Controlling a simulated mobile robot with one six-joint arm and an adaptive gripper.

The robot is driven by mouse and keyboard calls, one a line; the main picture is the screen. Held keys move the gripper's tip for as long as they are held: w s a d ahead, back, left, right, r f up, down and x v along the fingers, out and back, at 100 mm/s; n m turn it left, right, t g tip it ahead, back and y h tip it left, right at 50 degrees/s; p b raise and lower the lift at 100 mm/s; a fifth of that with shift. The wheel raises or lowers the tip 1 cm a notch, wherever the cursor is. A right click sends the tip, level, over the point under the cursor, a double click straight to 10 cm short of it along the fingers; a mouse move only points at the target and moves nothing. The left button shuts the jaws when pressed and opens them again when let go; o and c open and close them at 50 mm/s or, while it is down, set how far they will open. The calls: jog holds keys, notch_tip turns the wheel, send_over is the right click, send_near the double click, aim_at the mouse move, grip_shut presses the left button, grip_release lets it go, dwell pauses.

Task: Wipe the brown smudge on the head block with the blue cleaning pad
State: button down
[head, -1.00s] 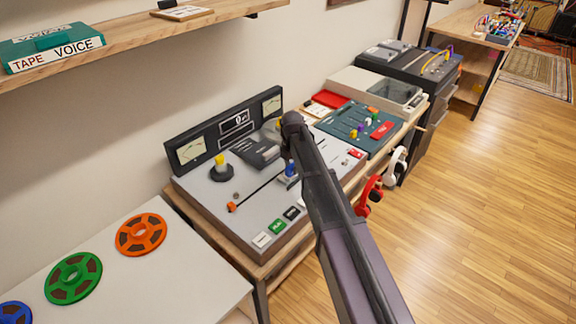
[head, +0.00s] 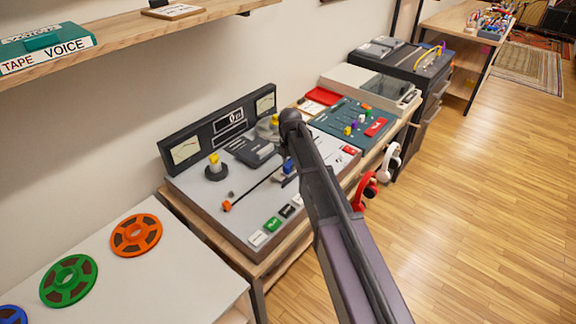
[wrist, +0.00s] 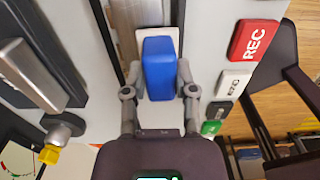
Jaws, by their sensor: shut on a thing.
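The blue cleaning pad (wrist: 159,68) is held between the fingers of my gripper (wrist: 160,86) in the wrist view. The pad also shows as a small blue patch below my arm in the head view (head: 288,167). My gripper is over the grey deck of the tape machine (head: 207,190), beside its dark head block (head: 252,150). In the wrist view, a dark block with a silver bar (wrist: 32,75) lies left of the pad. I cannot make out the brown smudge in either view. Whether the pad touches the deck cannot be told.
The red REC button (wrist: 254,40) and smaller buttons lie right of the pad in the wrist view. A yellow-topped reel spindle (head: 215,167) and an upright meter panel (head: 220,130) stand on the machine. A green mixer (head: 352,125) sits beyond. Red headphones (head: 365,190) hang in front.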

jog(key=shift+d, duration=0.1)
jog(key=shift+w+a+f, duration=0.1)
jog(key=shift+w+a, duration=1.15)
jog(key=shift+a, duration=0.3)
jog(key=shift+w+d+f+b, duration=0.1)
jog(key=shift+w+d+b, duration=0.2)
jog(key=shift+w+d, duration=0.05)
jog(key=shift+s+d, duration=0.1)
jog(key=shift+s+d, duration=0.6)
jog(key=shift+d, duration=0.15)
jog(key=shift+s+d, duration=0.55)
jog(key=shift+d, duration=0.2)
jog(key=shift+s, duration=0.1)
